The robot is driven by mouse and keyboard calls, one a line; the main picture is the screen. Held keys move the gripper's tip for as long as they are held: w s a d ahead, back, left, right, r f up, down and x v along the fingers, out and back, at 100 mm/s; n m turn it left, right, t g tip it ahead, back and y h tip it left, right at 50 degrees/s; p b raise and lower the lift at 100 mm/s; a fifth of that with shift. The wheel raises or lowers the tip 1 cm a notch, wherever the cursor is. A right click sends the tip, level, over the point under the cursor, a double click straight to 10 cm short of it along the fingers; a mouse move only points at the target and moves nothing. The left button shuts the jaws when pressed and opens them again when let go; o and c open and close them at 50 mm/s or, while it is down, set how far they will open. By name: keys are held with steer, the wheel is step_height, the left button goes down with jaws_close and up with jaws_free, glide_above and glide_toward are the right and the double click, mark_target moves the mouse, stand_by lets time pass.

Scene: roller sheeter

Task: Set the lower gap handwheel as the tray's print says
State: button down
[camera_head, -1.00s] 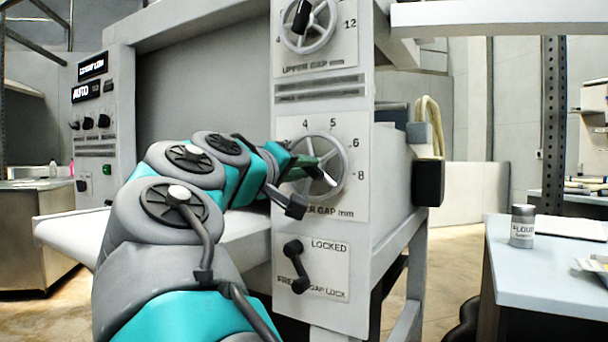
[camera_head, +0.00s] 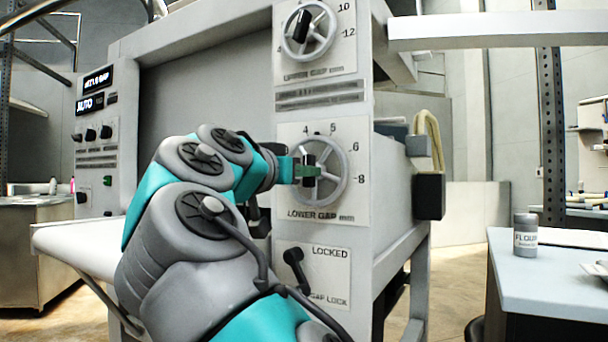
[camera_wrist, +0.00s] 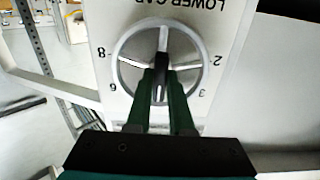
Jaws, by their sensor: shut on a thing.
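The lower gap handwheel (camera_head: 345,180) is a grey spoked ring on a white dial plate with printed numbers, on the machine's front post. It also shows upside down in the wrist view (camera_wrist: 117,62). My gripper (camera_head: 306,172) reaches it from the left. In the wrist view my gripper's green fingers (camera_wrist: 162,72) are shut on the black grip (camera_wrist: 161,58) at the wheel's hub. The fingers hide part of the wheel and dial, and I cannot tell the exact setting. No tray print is readable.
Below is the black gap lock lever (camera_head: 294,262), beside the word LOCKED. Above is the upper gap handwheel (camera_head: 308,35). A side table (camera_head: 540,275) at right carries a flour tin (camera_head: 525,236). A control panel (camera_head: 97,150) with displays is at left.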

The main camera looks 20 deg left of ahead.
steer(key=shift+m, duration=1.7)
steer(key=c, duration=0.8)
jaws_free()
steer(key=b+v, duration=0.1)
steer(key=v, duration=0.6)
steer(key=shift+s, duration=0.4)
steer(key=shift+a, duration=0.1)
